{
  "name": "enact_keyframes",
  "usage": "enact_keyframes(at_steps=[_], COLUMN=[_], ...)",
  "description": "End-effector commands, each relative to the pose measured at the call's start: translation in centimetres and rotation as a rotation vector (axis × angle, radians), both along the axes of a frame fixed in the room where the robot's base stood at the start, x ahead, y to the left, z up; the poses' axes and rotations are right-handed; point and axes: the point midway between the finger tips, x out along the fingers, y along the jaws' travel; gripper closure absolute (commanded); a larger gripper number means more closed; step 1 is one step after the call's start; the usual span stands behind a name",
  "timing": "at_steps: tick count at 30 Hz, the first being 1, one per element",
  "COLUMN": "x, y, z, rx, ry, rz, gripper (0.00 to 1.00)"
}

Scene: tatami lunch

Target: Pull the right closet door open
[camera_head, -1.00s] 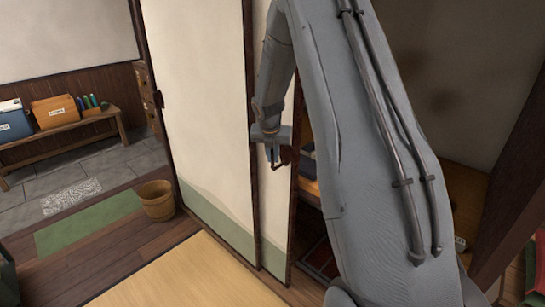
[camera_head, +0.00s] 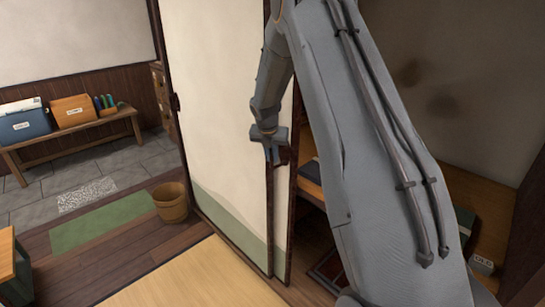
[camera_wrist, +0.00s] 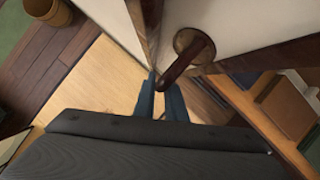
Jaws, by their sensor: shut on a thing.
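The right closet door (camera_head: 281,205) shows as a narrow pale strip with a dark edge, mostly overlapped by the left door (camera_head: 215,110). In the wrist view its pale panel (camera_wrist: 240,18) carries a round brown mount with a dark handle (camera_wrist: 190,60). My gripper (camera_head: 275,158) is at the door's edge. In the wrist view its blue fingertips (camera_wrist: 165,90) are shut on the lower end of the handle. My arm hides part of the door's upper edge and of the opening.
Right of the door the closet is open, with a wooden shelf (camera_head: 492,236) and boxes inside. A wastebasket (camera_head: 171,202) stands on the floor at left. A bench (camera_head: 75,139) with bins is farther back. Tatami (camera_head: 180,272) in front is clear.

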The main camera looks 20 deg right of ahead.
Motion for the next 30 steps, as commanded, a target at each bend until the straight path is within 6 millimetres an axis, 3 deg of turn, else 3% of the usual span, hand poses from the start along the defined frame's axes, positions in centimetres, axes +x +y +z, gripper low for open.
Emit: enact_keyframes(at_steps=[1,4,14,30], x=[0.0,-0.1,-0.1,-2.2], y=[0.1,-0.1,-0.1,1.5], z=[0.1,0.0,0.2,6.4], rx=[0.0,0.0,0.0,0.0], ry=[0.001,0.001,0.0,-0.001], rz=[0.002,-0.001,-0.002,-0.001], gripper=[0.84,0.71,0.71,0.71])
